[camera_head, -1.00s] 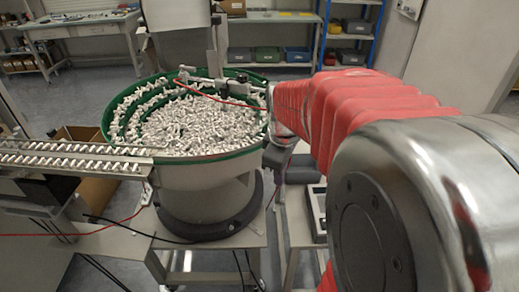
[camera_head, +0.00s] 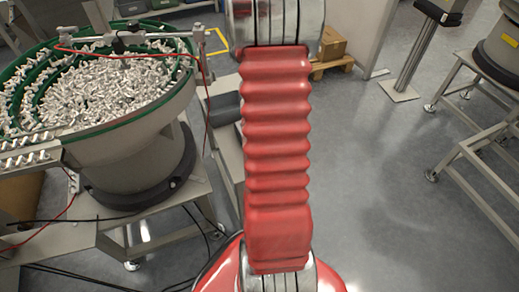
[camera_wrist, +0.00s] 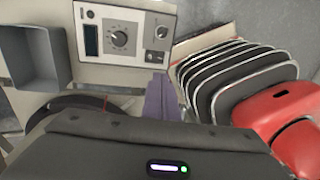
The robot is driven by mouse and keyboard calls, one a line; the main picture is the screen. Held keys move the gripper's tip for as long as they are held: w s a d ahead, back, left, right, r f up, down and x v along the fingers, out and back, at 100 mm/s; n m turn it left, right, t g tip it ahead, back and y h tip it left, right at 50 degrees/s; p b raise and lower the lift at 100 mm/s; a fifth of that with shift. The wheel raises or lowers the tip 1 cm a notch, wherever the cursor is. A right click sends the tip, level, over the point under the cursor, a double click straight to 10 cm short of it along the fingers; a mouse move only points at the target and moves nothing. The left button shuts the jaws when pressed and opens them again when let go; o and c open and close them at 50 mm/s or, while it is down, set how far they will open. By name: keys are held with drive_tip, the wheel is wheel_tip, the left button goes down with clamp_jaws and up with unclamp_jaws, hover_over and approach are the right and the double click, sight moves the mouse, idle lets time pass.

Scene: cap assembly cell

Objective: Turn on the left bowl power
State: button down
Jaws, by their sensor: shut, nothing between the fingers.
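The left bowl (camera_head: 150,128) is the green-rimmed feeder full of small metallic parts at the left of the head view. In the wrist view, a pale control box (camera_wrist: 120,60) shows a small dark display (camera_wrist: 91,40), a round dial (camera_wrist: 119,38) and small dark switches (camera_wrist: 162,32) right of the dial. Their on or off state is too small to tell. My gripper (camera_wrist: 160,84) is shut and empty, with its purplish fingers close below the box's lower right part. Whether they touch it is unclear. In the head view my arm hides the gripper.
A grey open bin (camera_wrist: 30,60) stands left of the control box. A second bowl feeder (camera_head: 498,50) stands on a frame at the far right. Dark cables lie around the left bowl's stand. Open floor (camera_head: 385,190) lies right of my arm.

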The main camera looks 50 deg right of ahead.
drive_tip(key=shift+f, duration=0.1)
drive_tip(key=f, duration=0.4)
drive_tip(key=s+f, duration=0.1)
drive_tip(key=f, duration=0.4)
drive_tip(key=a+f, duration=0.1)
drive_tip(key=f, duration=0.3)
drive_tip(key=shift+s+f, duration=0.2)
drive_tip(key=shift+f, duration=0.15)
drive_tip(key=shift+s+f, duration=0.1)
drive_tip(key=shift+f, duration=0.05)
idle(0.3)
drive_tip(key=shift+w+d+r, duration=0.25)
drive_tip(key=shift+w+d, duration=0.15)
drive_tip(key=shift+w, duration=0.3)
drive_tip(key=shift+r, duration=0.15)
wheel_tip(320, 180, up, 14)
drive_tip(key=s, duration=0.1)
drive_tip(key=shift+s+a+f, duration=0.2)
drive_tip(key=shift+a+f, duration=0.05)
drive_tip(key=shift+a, duration=0.2)
